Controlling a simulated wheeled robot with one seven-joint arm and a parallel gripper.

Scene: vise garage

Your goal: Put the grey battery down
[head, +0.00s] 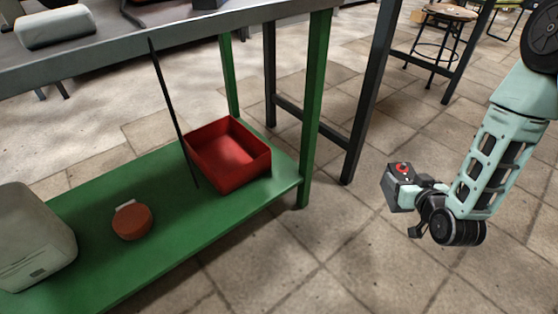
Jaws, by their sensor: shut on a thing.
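The grey battery (400,188) is a dark grey block with a red ring mark on its top. It is at the right of the head view, in the air over the tiled floor. My gripper (420,190) is shut on it. The arm comes down from the upper right, and its wrist is just right of the battery. The fingers are small here and partly hidden by the battery and wrist. The battery is apart from the bench and its lower shelf.
A green lower shelf (165,200) under a grey-topped bench (120,47) is at left. On it stand a red open bin (227,155), an orange-brown round thing (132,221) and a grey-beige box (32,240). A green leg (314,110) stands at the shelf's right corner. The tiled floor between is clear.

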